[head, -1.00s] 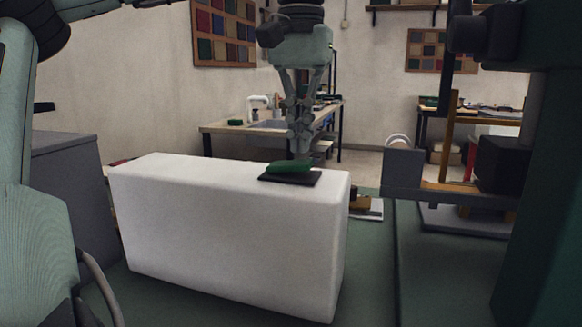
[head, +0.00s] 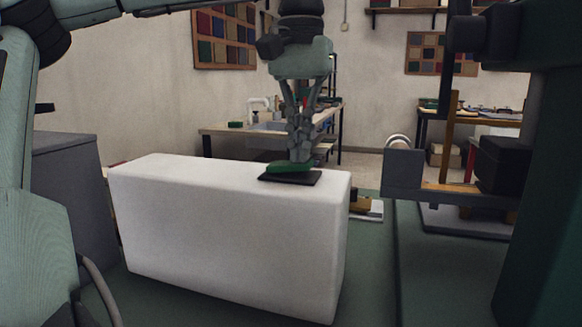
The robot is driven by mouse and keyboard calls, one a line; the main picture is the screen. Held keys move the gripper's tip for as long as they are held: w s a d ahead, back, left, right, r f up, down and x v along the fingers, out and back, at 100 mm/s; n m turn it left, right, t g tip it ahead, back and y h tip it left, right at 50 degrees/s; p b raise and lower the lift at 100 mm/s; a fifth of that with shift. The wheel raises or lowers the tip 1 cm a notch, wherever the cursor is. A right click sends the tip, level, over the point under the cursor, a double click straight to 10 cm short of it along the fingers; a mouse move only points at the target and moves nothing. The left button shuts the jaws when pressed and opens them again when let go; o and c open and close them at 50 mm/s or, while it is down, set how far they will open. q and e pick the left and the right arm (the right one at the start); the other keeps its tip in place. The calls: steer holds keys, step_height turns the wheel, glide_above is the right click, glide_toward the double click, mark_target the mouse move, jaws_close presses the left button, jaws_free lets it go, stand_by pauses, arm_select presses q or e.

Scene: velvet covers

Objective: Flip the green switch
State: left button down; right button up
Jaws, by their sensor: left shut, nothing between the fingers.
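The green switch (head: 284,168) sits on a black base plate (head: 290,178) on top of a white block (head: 225,230), near its right end. The switch's rocker lies across the plate. My left gripper (head: 301,158) points straight down with its fingers shut and empty. Its fingertips are at the right part of the switch and look in contact with it, though the exact contact is hard to tell. My right gripper is not in view.
A grey cabinet (head: 65,190) stands to the left of the block. A machine with a grey block and a brown bar (head: 455,188) stands to the right. A workbench (head: 225,130) is farther back. The top of the white block left of the switch is clear.

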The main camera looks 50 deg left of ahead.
arm_select(q)
steer(key=shift+f, duration=0.25)
steer(key=shift+r, duration=0.1)
step_height(320, 180, up, 3)
steer(key=shift+f+p, duration=0.15)
steer(key=shift+p, duration=1.05)
steer(key=shift+r, duration=2.1)
